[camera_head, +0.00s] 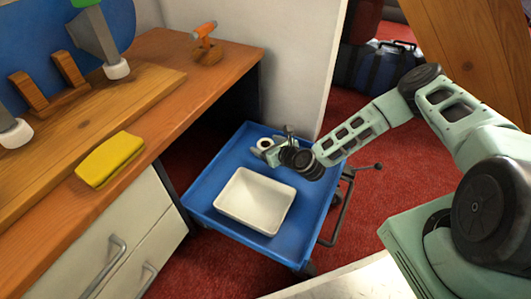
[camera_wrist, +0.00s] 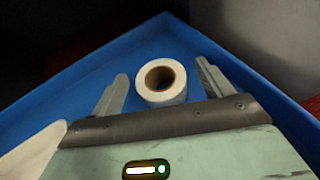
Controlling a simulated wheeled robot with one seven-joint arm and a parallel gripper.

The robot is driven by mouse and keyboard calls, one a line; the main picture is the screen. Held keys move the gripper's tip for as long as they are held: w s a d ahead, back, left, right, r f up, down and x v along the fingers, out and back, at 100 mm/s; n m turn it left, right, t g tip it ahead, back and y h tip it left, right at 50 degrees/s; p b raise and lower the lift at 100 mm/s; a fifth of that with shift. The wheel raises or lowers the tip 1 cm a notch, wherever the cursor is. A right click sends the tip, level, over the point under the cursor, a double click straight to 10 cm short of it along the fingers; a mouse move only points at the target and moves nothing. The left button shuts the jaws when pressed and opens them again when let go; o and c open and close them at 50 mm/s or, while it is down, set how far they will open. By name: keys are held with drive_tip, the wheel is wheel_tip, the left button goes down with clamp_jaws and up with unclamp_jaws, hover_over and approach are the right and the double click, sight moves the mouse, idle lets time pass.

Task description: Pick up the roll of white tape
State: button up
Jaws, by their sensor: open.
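The roll of white tape (camera_head: 264,144) is on the blue cart tray near its far corner. In the wrist view the roll (camera_wrist: 176,92) stands with its brown core hole facing up. My gripper (camera_head: 272,149) is low over the tray, right beside the roll. In the wrist view my gripper (camera_wrist: 162,86) is open, with one finger on each side of the roll. Gaps show between the roll and both fingers. The roll does not look gripped.
The blue tray (camera_head: 207,187) has raised rims, and its corner lies just behind the roll. A white bin (camera_head: 230,207) sits on the tray in front of my gripper. A wooden bench (camera_head: 185,110) with a yellow cloth (camera_head: 110,160) is to the left. A pale wall (camera_head: 300,70) rises behind.

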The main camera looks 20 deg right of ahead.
drive_tip(key=shift+w+a+f, duration=0.15)
drive_tip(key=shift+w+f, duration=0.05)
drive_tip(key=shift+w, duration=0.3)
drive_tip(key=c, duration=1.1)
